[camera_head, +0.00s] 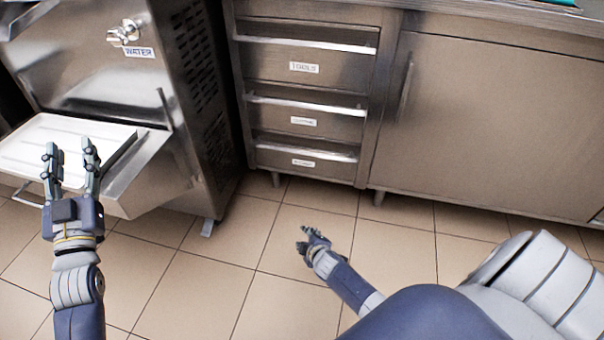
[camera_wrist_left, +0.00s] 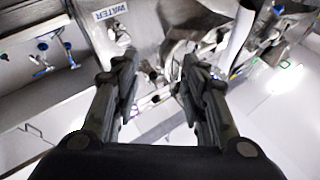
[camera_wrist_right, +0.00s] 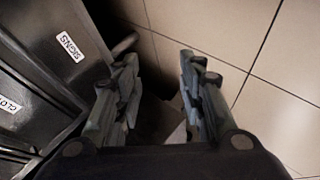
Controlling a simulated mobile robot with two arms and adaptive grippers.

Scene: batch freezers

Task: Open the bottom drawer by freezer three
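The drawer stack stands in the middle of the head view. Its bottom drawer (camera_head: 285,158) is shut, with a long bar handle (camera_head: 307,151) along its top edge and a small label. In the right wrist view the label on this drawer reads SIGNS (camera_wrist_right: 70,46). My right gripper (camera_head: 314,238) is low over the floor tiles, in front of the drawer and apart from it in the head view. Its fingers are apart and empty in the right wrist view (camera_wrist_right: 160,60). My left gripper (camera_head: 70,150) is open and empty, over a white tray; it also shows in the left wrist view (camera_wrist_left: 158,65).
The steel freezer with a WATER label (camera_head: 139,53) and the white tray (camera_head: 25,140) stand at the left. Two upper drawers (camera_head: 304,67) are shut above the bottom one. A cabinet door (camera_head: 490,120) is at the right. The tiled floor (camera_head: 280,300) in front is clear.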

